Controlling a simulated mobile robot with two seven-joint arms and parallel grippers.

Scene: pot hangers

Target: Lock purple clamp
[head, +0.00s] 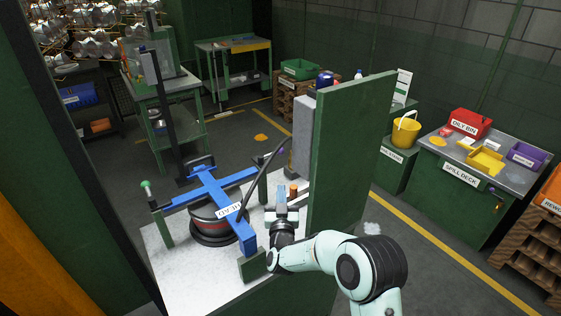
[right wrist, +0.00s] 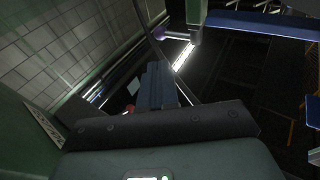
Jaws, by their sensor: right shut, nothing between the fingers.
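A blue cross-shaped frame (head: 213,191) lies over a dark round drum. My left gripper is not in view.
A tall green panel (head: 345,150) stands close to the right of my right gripper. The slanted dark bar (head: 258,178) crosses above the white bench top (head: 185,262). A green-knobbed clamp (head: 146,185) stands at the left. An orange-brown cylinder (head: 293,190) is near my fingers.

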